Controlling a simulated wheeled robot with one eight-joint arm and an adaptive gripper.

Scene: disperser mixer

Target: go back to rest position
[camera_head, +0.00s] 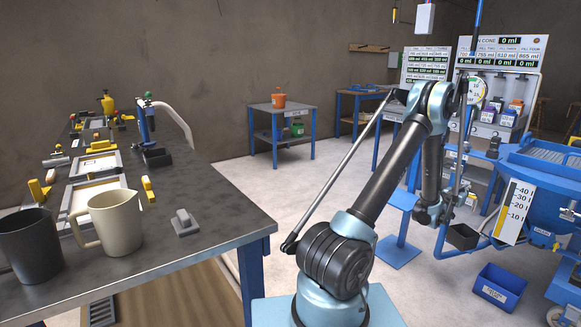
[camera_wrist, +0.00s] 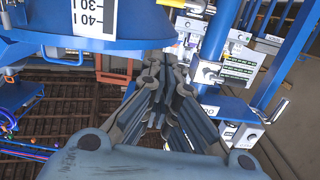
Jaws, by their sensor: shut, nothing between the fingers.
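My gripper (camera_wrist: 162,62) is in the middle of the wrist view. Its dark fingers are together, with nothing between them. In the head view my arm rises beside the table, bends at the top and comes down near the blue machine at the right. The gripper itself is hard to make out there. The blue machine (camera_head: 548,200) carries a white scale plate (camera_head: 514,211). Part of that scale shows at the top left of the wrist view (camera_wrist: 95,15), beyond the fingers. I cannot tell how far the fingers are from the blue frame.
A dark worktable (camera_head: 190,250) at the left bears a beige jug (camera_head: 117,224), a dark jug (camera_head: 30,250) and several tools. A blue bin (camera_head: 498,287) lies on the floor at the right. A small table (camera_head: 285,125) with an orange bucket (camera_head: 279,101) stands at the back.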

